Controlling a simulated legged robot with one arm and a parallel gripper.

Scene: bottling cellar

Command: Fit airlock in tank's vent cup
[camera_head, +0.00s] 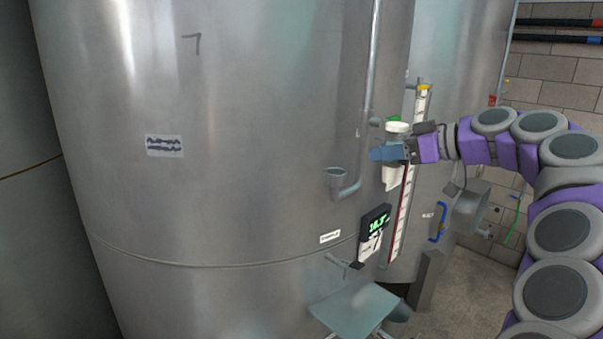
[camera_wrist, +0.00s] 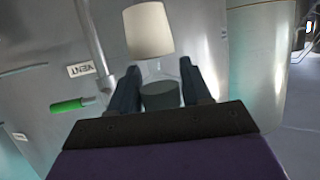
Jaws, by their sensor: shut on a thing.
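The steel tank (camera_head: 230,120) fills most of the head view. Its vent cup (camera_head: 335,183) is a small open grey cup on a bent pipe at the tank's side. My gripper (camera_head: 388,154) is shut on the airlock (camera_head: 397,128), to the right of the cup and a little higher in the picture, apart from it. In the wrist view, the airlock's white top (camera_wrist: 148,30) and dark grey lower end show around clear plastic between my gripper's dark fingers (camera_wrist: 160,88). I cannot make out the cup's opening there.
A VENT label (camera_wrist: 81,69) and a green handle (camera_wrist: 68,104) show left of my fingers. Below the cup are a digital display (camera_head: 376,222), a small tap (camera_head: 345,262) and a light shelf (camera_head: 355,311). A second tank (camera_head: 455,70) stands behind on the right.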

